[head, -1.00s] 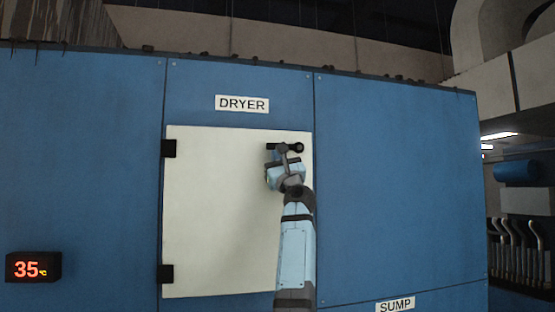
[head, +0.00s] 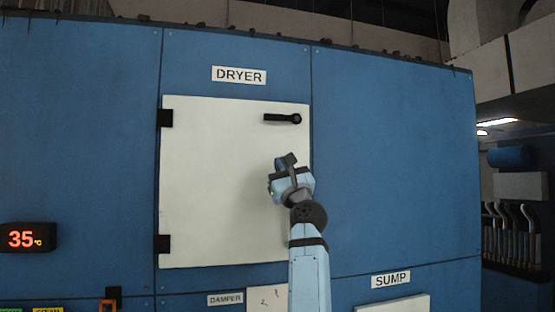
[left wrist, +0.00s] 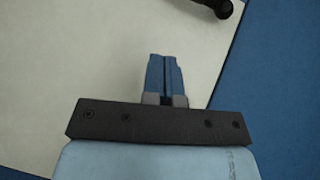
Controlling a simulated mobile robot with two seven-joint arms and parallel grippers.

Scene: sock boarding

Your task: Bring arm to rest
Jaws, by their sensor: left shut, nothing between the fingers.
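My left gripper (head: 287,162) is in front of the white dryer door, below its black handle (head: 282,119), and apart from it. In the left wrist view the gripper's fingers (left wrist: 163,75) are together with nothing between them. The handle lies level across the door's upper right, and its end shows at the top of the left wrist view (left wrist: 222,6). The white door (head: 210,190) sits flat in the blue panel and looks closed. My right gripper is in neither view.
The blue dryer wall (head: 390,170) fills most of the head view. A temperature display (head: 27,237) reading 35 is at the left. A SUMP label (head: 391,280) and a DAMPER label (head: 225,299) are low down. Pipes (head: 510,225) stand at the far right.

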